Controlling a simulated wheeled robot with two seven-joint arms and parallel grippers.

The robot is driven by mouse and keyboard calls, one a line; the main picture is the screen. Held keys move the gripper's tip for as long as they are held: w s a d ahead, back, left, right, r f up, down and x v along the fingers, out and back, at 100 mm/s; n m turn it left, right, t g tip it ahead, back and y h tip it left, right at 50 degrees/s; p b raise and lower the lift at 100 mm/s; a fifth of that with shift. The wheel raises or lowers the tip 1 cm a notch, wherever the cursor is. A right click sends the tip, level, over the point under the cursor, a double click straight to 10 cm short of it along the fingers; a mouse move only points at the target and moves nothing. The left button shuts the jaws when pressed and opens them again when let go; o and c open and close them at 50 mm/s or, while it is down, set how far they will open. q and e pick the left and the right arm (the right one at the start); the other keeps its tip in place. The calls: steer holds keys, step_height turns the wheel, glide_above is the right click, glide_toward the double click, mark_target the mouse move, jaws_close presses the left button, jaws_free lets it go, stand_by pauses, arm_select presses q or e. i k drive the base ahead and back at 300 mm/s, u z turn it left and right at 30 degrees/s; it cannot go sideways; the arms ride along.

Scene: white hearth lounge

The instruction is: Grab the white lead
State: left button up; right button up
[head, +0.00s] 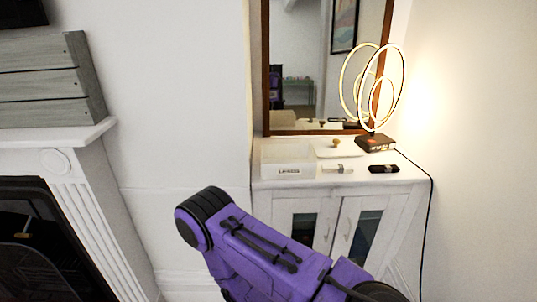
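A small whitish item (337,169) lies on top of the white cabinet (275,184), near its front edge. It looks like a bundled white lead with a greyish middle, but it is too small to be certain. It lies between a labelled white box (288,170) on its left and a small black object (383,169) on its right. A purple part of my own arm rises from the bottom right in front of the cabinet, below the item and apart from it. Neither of my grippers shows.
A ring lamp (375,141) stands at the cabinet's back right, its black cord (431,215) hanging down the right side. A white lid-like piece with a wooden knob (335,143) lies behind the item. A mirror (310,60) stands behind. A fireplace (90,190) is at left.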

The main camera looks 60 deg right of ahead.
mark_target(340, 168)
steer(key=u, duration=0.25)
steer(key=k, duration=1)
steer(key=z, duration=1.95)
steer(key=i, duration=0.6)
steer(key=z, duration=0.05)
